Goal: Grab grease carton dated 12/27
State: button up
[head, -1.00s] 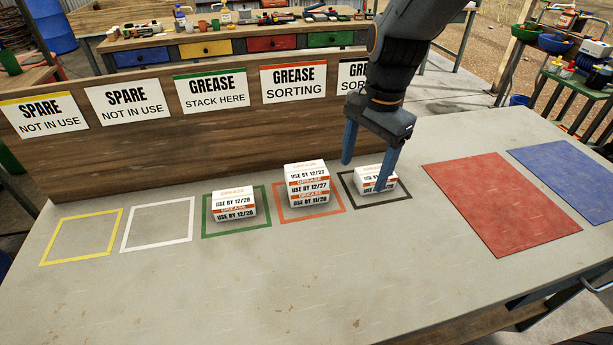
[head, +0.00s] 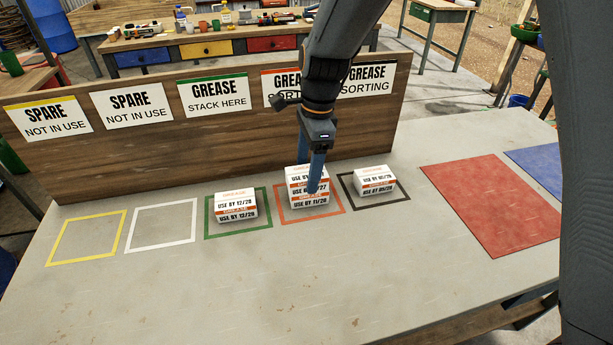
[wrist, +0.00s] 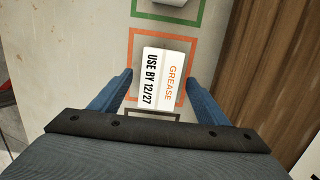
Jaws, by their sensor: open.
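A stack of white-and-orange grease cartons (head: 299,199) stands in the orange square (head: 338,205). Its top carton reads USE BY 12/27 in the wrist view (wrist: 163,78); the carton below also ends in 27, and the bottom one reads 11/28. My gripper (head: 313,184) is over this stack, pointing down and open. In the wrist view its two fingers (wrist: 158,76) lie on either side of the top carton, with gaps visible.
Low grease stacks stand in the green square (head: 236,207), its upper carton reading 12/28, and in the black square (head: 374,180), dates unclear. Yellow (head: 86,237) and white (head: 161,225) squares are empty. A signboard (head: 170,160) rises behind. Red (head: 495,205) and blue mats (head: 540,165) are bare.

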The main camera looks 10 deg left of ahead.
jog(key=shift+s+a+f, duration=0.1)
jog(key=shift+f, duration=0.9)
jog(key=c, duration=1.2)
